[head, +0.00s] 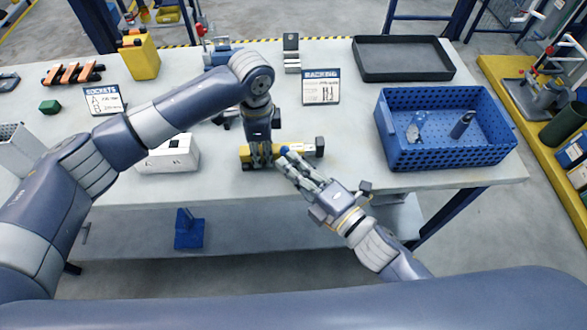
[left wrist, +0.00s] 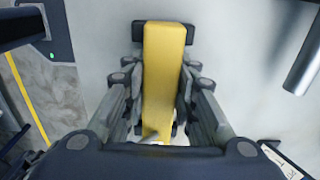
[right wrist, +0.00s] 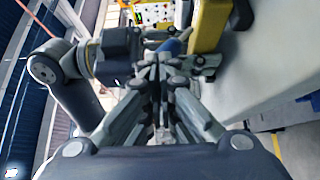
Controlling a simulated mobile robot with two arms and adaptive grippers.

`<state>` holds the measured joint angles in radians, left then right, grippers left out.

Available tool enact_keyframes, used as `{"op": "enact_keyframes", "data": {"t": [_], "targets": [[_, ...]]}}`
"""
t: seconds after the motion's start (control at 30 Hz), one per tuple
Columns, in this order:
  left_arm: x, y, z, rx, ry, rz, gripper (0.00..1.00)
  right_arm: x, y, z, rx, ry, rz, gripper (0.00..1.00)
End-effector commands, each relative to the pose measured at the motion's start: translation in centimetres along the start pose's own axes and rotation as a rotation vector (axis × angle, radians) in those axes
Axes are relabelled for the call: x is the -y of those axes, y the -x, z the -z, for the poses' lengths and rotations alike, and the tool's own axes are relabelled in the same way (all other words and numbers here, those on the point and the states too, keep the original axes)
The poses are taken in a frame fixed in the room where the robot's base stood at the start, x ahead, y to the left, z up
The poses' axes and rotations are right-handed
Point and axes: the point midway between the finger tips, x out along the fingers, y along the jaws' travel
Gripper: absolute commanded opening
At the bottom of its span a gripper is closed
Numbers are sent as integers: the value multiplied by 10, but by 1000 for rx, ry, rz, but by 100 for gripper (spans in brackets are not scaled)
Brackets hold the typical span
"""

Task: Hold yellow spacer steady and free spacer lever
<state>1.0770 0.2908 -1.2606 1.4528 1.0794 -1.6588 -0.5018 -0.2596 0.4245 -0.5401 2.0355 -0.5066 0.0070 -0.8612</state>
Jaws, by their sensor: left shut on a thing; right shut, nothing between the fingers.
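The yellow spacer (head: 302,149) lies near the front edge of the table, with dark end pieces. My left gripper (head: 259,163) comes down from above and is shut on its left part. In the left wrist view the spacer (left wrist: 164,65) runs between the fingers. A small blue lever (head: 284,150) shows beside the spacer; it also shows in the right wrist view (right wrist: 172,46). My right gripper (head: 287,160) is shut and empty, its fingertips close to the blue lever. I cannot tell whether they touch it. The left fingers hide part of the spacer.
A blue perforated crate (head: 447,160) with a few items stands to the right. A white box (head: 168,155) sits left of the spacer, below my left forearm. The tabletop between spacer and crate is clear.

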Motion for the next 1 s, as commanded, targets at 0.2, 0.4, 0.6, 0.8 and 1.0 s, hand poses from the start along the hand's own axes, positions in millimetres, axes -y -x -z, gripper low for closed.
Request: {"op": "enact_keyframes", "data": {"t": [0.2, 0.4, 0.6, 0.8, 1.0], "targets": [[-3, 0, 5, -8, -7, -5, 0, -3, 2, -1, 7, -65, 96, 0], [-3, 0, 4, -8, -7, -5, 0, -11, -2, -4, 11, -78, 110, 0], [-3, 0, 4, -7, -7, -5, 0, -22, -9, -9, 8, -130, 178, 0], [-3, -1, 4, -7, -6, -5, 0, -28, -15, -14, 11, -207, 280, 0], [-2, -1, 3, -6, -5, -4, 0, -32, -20, -18, 13, -268, 362, 0]]}}
